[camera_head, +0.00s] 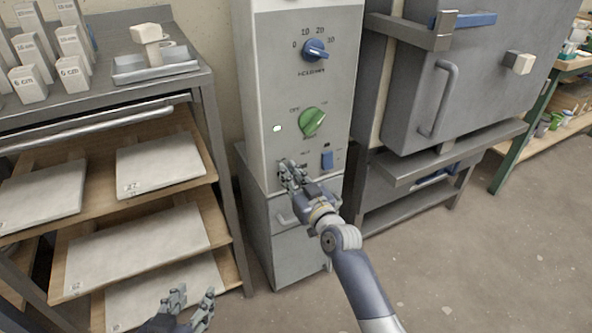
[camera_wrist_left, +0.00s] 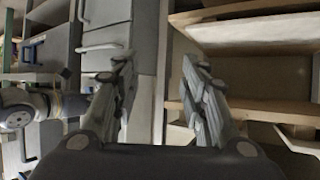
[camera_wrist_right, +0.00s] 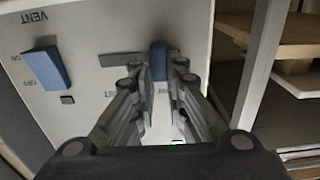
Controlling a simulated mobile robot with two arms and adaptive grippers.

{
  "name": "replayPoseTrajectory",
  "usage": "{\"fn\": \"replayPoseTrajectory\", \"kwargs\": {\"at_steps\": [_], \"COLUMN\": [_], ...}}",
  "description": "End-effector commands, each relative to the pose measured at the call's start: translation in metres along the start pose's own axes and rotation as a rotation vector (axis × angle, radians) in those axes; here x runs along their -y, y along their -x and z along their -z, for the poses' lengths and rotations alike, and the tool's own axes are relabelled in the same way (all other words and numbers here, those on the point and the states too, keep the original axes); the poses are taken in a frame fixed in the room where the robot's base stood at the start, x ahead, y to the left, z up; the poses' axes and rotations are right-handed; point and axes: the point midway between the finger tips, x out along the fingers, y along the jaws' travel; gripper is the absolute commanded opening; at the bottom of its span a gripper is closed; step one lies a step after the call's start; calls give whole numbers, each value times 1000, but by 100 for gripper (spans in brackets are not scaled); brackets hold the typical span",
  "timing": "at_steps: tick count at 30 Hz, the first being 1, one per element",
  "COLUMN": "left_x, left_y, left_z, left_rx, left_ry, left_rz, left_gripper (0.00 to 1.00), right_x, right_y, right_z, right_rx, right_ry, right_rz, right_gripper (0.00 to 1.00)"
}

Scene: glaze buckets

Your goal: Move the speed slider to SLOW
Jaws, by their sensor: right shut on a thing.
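The speed slider is a small blue knob (camera_wrist_right: 158,62) on the pale control panel (camera_wrist_right: 120,25). In the right wrist view it sits at the right end of a short dark slot (camera_wrist_right: 118,60), away from the VENT switch. My right gripper (camera_head: 288,170) is at the lower left of the panel, with its fingers (camera_wrist_right: 157,75) closed on both sides of the knob. The fingers hide the knob in the head view. Lettering ending in "ST" shows below the slot; another label by the knob is mostly covered. My left gripper (camera_head: 192,296) is open and empty; its parted fingers show in the left wrist view (camera_wrist_left: 158,75).
A blue VENT switch (camera_head: 327,160) is right beside the slider. A green dial (camera_head: 312,121) and a blue dial (camera_head: 316,49) are above. A rack with boards (camera_head: 140,245) stands left, a grey kiln (camera_head: 460,90) right. The floor in front is clear.

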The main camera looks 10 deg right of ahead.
Motion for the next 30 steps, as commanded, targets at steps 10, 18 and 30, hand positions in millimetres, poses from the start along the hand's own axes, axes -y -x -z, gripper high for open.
{"fn": "replayPoseTrajectory", "kwargs": {"at_steps": [10,18,30], "left_x": [5,5,5], "left_y": [9,9,9], "left_z": [-34,-34,-34], "left_rx": [164,164,163], "left_ry": [1,1,1], "left_rz": [11,11,10], "left_gripper": [40,40,40], "right_x": [12,14,12], "right_y": [0,0,0], "right_z": [0,0,0], "right_rx": [1,1,0], "right_ry": [0,-2,0], "right_rz": [3,5,2], "right_gripper": [0,0,33]}}
